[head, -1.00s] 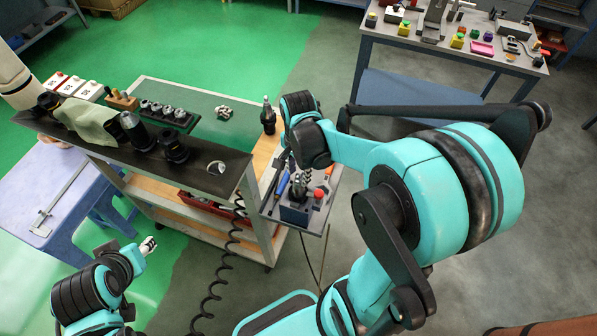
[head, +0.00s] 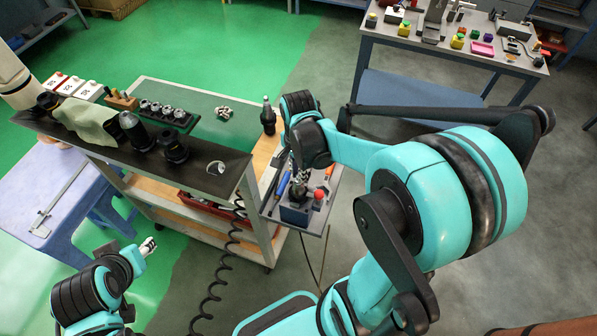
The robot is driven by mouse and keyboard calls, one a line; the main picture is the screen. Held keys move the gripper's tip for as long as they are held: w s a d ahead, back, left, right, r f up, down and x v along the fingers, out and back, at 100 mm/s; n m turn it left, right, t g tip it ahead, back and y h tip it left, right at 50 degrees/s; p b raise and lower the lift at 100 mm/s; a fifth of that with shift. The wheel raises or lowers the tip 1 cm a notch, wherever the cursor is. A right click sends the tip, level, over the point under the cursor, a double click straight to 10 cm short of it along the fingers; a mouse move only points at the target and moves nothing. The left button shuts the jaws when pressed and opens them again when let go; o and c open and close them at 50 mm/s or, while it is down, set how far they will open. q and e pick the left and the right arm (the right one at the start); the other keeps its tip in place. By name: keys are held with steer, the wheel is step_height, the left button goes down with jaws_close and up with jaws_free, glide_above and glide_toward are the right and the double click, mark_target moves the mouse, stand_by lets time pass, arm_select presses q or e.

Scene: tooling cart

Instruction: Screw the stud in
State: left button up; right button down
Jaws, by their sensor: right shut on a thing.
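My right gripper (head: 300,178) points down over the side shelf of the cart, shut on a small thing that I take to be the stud. The stud itself is too small and too covered by the fingers to make out. Just below the fingertips is a dark block-shaped fixture (head: 296,214) with a holder in it. I cannot tell whether the stud touches the holder. My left gripper (head: 148,246) is at the lower left, away from the cart and over the green floor. Its fingers are too small to tell open from shut.
The side shelf (head: 318,228) also carries a red knob (head: 319,194) and hand tools. A dark tool holder (head: 268,118) stands upright on the cart top, close to my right wrist. More holders (head: 172,146) stand on the dark ledge. A coiled hose (head: 228,245) hangs in front.

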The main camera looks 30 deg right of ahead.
steer(key=shift+m, duration=1.4)
steer(key=m, duration=0.4)
steer(key=shift+m, duration=1)
steer(key=m, duration=0.6)
steer(key=shift+b, duration=0.35)
steer(key=c, duration=1.5)
jaws_free()
steer(key=shift+o, duration=0.2)
